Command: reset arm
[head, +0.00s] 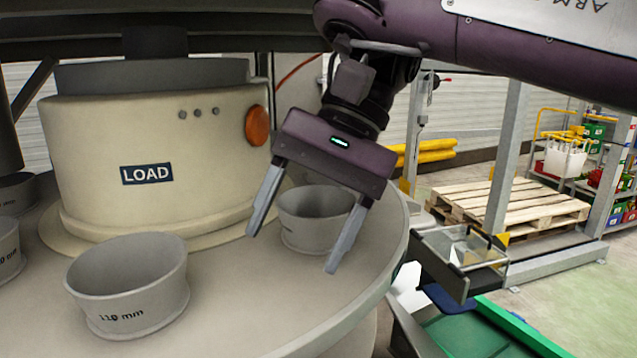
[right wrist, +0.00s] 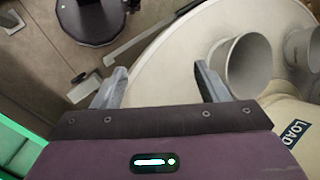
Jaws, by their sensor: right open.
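My right gripper (head: 290,252) comes in from the upper right in the head view. Its two grey fingers are spread apart and nothing is between them. It hangs over the right side of a round beige turntable (head: 240,320), in front of a grey cup (head: 312,212) that it partly covers. In the right wrist view the open fingers (right wrist: 162,88) reach over the turntable's edge, with a grey cup (right wrist: 245,66) just beyond the right finger. My left gripper is not in view.
A grey cup marked 110 mm (head: 130,288) stands on the turntable at front left. A beige drum labelled LOAD (head: 155,150) with an orange button (head: 257,126) stands at the middle. A metal tray (head: 465,258), a green conveyor (head: 500,330) and a wooden pallet (head: 510,205) lie to the right.

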